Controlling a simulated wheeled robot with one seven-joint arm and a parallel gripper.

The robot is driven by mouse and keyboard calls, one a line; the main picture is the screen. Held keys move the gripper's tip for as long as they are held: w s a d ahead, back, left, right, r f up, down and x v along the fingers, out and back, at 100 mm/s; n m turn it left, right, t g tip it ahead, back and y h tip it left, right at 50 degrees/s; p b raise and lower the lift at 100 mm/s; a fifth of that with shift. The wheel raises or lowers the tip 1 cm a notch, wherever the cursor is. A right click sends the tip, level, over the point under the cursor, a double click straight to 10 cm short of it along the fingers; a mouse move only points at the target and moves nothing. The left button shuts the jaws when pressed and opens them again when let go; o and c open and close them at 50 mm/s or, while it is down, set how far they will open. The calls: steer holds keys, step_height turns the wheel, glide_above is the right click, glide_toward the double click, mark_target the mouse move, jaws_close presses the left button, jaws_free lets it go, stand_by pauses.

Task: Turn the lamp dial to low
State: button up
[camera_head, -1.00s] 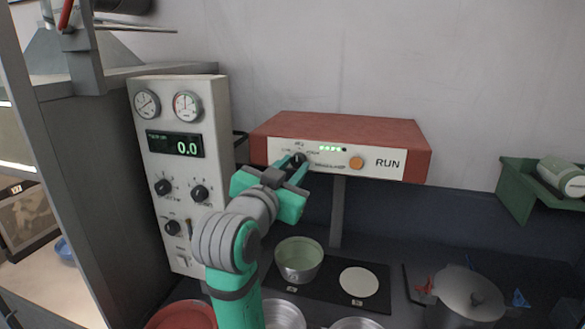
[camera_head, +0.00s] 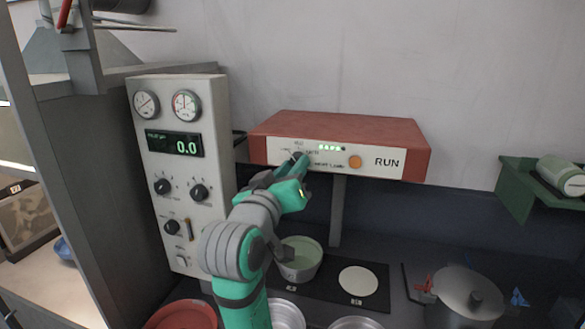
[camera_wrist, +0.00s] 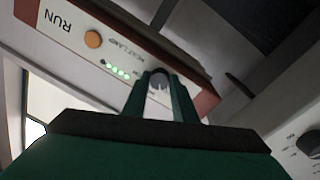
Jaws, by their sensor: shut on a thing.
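My gripper (camera_head: 299,164) is teal and shut on the dial; the wrist view also shows the gripper (camera_wrist: 160,84). The marks around the dial are too small and partly covered to read, so its setting cannot be told. Several green lights are lit beside it.
An orange button (camera_head: 355,162) sits right of the dial, beside "RUN". A white control panel (camera_head: 180,150) with gauges and knobs stands at left.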

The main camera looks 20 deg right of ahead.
steer(key=shift+n+t, duration=0.3)
steer(key=shift+n, duration=1.8)
steer(key=o, duration=1)
steer(key=shift+o, duration=0.2)
steer(key=shift+s, duration=0.15)
steer(key=r+v, duration=0.1)
steer(key=v, duration=0.9)
steer(key=shift+s+f, duration=0.25)
steer(key=shift+f, duration=0.2)
steer(key=shift+a, duration=0.25)
